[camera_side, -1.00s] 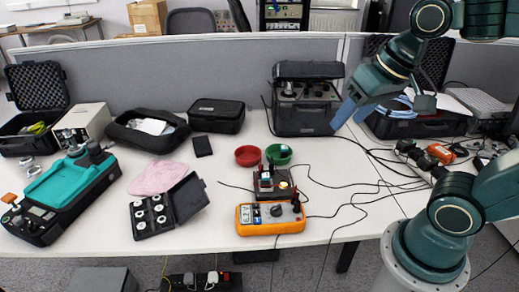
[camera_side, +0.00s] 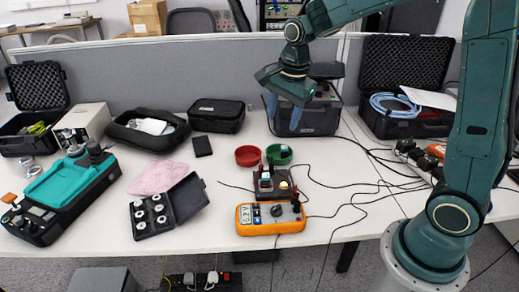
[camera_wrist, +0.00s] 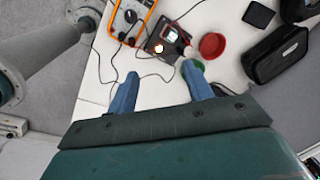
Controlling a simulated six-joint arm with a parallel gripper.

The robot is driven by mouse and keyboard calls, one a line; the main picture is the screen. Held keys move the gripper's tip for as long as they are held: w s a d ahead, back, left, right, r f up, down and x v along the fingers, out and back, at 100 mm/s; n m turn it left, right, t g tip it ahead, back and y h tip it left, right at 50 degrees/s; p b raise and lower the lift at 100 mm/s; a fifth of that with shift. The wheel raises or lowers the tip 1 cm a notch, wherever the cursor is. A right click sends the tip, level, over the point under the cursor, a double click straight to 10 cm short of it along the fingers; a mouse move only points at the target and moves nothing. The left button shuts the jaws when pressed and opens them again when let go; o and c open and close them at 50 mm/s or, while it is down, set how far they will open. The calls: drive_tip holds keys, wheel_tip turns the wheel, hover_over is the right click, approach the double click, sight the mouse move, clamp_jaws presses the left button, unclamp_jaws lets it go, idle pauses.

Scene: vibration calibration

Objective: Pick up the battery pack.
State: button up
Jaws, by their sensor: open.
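A small flat black block (camera_side: 202,146), which looks like the battery pack, lies on the white table left of the red bowl. It also shows at the top of the wrist view (camera_wrist: 258,14). I cannot be certain of its identity. My gripper (camera_side: 283,116) is above the back of the table, in front of the black equipment case and right of the block. Its two blue fingers point down, apart and empty. In the wrist view my gripper (camera_wrist: 160,72) has open space between its fingers, and the block is beyond them to the upper right.
A red bowl (camera_side: 248,156) and green bowl (camera_side: 279,154) stand in front of my gripper. A small dark device (camera_side: 272,183) with cables sits behind the orange multimeter (camera_side: 270,217). A black zipped case (camera_side: 216,115) stands behind the block. Loose cables cross the table's right side.

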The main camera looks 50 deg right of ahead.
sight(264, 175)
drive_tip(key=shift+w+d+f+m+g, duration=0.4)
drive_tip(key=shift+w+f+m, duration=1.05)
drive_tip(key=shift+f, duration=2.2)
drive_tip(key=shift+w+d+f+m+g, duration=0.2)
drive_tip(key=shift+w+d+f+m, duration=0.8)
drive_tip(key=shift+f, duration=2.65)
drive_tip(key=shift+w+d+f+m+g, duration=0.1)
drive_tip(key=shift+w+f+m+g, duration=0.2)
drive_tip(key=shift+w+f+m, duration=2.45)
drive_tip(key=shift+s+f+n, duration=0.7)
drive_tip(key=shift+s+f, duration=0.3)
drive_tip(key=shift+s, duration=0.2)
drive_tip(key=shift+f, duration=2.5)
clamp_jaws()
drive_tip(key=shift+r, duration=0.15)
